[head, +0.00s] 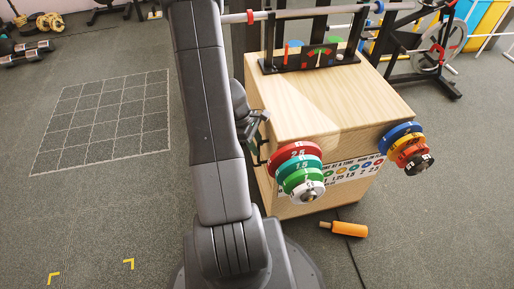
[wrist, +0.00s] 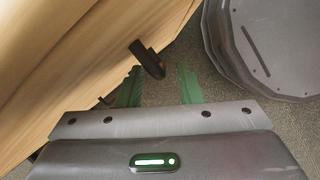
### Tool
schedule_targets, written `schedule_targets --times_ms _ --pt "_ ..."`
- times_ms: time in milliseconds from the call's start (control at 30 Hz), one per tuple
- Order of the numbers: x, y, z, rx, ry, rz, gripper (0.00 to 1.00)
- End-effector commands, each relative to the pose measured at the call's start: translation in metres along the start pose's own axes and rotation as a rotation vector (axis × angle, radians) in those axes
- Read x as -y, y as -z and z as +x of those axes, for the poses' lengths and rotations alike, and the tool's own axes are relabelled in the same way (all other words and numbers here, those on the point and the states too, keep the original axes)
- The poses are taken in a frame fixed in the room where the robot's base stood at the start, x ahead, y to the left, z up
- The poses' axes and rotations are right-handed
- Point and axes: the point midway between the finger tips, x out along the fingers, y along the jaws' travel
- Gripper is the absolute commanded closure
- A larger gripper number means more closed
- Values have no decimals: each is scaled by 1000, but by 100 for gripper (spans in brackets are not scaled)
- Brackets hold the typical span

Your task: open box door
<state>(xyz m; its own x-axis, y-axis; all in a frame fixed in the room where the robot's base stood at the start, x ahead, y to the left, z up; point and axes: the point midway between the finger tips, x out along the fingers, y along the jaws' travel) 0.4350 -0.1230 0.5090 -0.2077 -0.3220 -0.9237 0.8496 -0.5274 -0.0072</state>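The wooden box (head: 318,95) stands to the right of my arm in the head view. Its pale wood face (wrist: 75,60) fills the upper left of the wrist view. A black handle (wrist: 149,60) sticks out from that face. My gripper (wrist: 160,78) is open, with its two green fingers apart. The handle's end shows between and just beyond the fingertips, and nothing is visibly clamped. I cannot tell whether a finger touches it. In the head view my gripper (head: 259,132) is beside the box's left side, partly hidden by my arm. The door's outline is not clear.
Coloured weight plates hang on the box's front at left (head: 297,165) and right (head: 403,143). A black rack (head: 310,58) stands on top. An orange-handled tool (head: 349,229) lies on the floor in front. The floor with a white grid (head: 105,120) at left is clear.

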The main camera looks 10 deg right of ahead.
Motion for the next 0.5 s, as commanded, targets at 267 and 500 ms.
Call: schedule_targets --times_ms 267,500 --pt "0 0 8 -1 -1 0 67" --pt "0 0 8 -1 -1 0 89"
